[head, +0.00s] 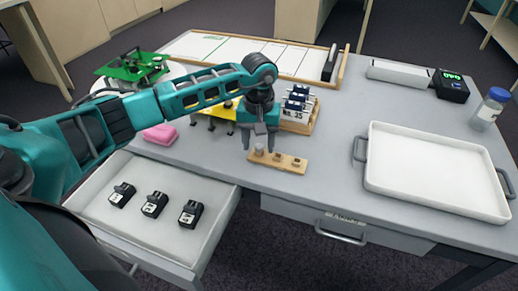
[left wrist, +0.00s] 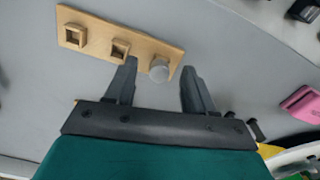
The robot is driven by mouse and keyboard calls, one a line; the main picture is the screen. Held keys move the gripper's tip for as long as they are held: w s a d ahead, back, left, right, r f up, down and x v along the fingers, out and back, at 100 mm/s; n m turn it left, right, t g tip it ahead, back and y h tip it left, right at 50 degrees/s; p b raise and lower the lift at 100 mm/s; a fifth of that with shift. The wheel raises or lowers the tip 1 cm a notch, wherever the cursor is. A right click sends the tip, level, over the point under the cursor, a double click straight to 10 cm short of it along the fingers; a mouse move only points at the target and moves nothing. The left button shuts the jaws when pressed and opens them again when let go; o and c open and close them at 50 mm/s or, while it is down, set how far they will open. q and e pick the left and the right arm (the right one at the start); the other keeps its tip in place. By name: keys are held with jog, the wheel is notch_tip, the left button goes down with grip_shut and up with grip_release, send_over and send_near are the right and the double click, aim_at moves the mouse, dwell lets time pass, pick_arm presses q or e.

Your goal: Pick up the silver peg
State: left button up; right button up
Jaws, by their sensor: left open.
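The silver peg (head: 259,148) stands at the left end of a small wooden block (head: 292,165) near the table's front edge. In the left wrist view the peg (left wrist: 159,71) is a round grey shape at one end of the block (left wrist: 97,32). My left gripper (head: 259,145) points down at the peg from above. In the left wrist view its open fingers (left wrist: 159,68) appear on either side of the peg, with gaps showing. I cannot tell how far the tips are above the block. My right gripper is not in view.
An open drawer (head: 215,232) with several black items lies at front left. A pink block (head: 160,134) sits left of the gripper. A rack of dark blue parts (head: 300,114) stands close behind it. A white tray (head: 435,175) is at right, with bare table between.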

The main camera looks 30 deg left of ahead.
pick_arm(q)
jog(key=shift+c, duration=0.2)
grip_shut()
dwell(0.3)
